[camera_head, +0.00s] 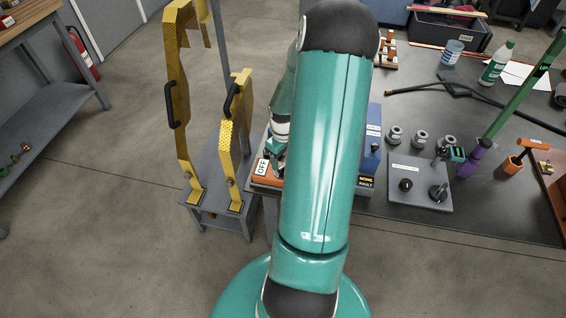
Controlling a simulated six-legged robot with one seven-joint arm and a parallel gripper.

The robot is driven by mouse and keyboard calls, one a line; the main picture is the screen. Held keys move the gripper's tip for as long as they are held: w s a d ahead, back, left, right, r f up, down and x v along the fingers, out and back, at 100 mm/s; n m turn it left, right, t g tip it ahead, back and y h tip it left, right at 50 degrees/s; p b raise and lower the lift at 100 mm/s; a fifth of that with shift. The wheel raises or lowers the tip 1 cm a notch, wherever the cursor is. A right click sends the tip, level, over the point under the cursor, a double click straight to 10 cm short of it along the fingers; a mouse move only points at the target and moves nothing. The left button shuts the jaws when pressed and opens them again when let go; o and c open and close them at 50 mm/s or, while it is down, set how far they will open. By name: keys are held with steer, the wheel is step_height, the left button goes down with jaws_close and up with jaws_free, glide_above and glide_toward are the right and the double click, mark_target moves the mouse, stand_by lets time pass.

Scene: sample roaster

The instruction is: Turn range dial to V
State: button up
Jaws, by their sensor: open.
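An orange-edged box (266,181) with a white card reading "OFF" lies at the left end of the dark table, partly behind my arm. My gripper (277,160) is over this box, just right of the "OFF" card. It is small and partly covered by my arm; its jaws are open. I cannot tell whether it touches anything.
A blue box (370,150) with a "NONE VAULT" label stands right of my arm. A grey plate (419,170) with dark knobs lies farther right, near several metal cylinders. Yellow perforated guards (233,140) stand on a grey stand at left. Floor at front left is clear.

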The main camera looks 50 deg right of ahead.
mark_target(283, 166)
steer(key=shift+f, duration=1.75)
steer(key=shift+c, duration=0.4)
steer(key=c, duration=0.9)
steer(key=m, duration=1.1)
steer(key=shift+m, duration=0.3)
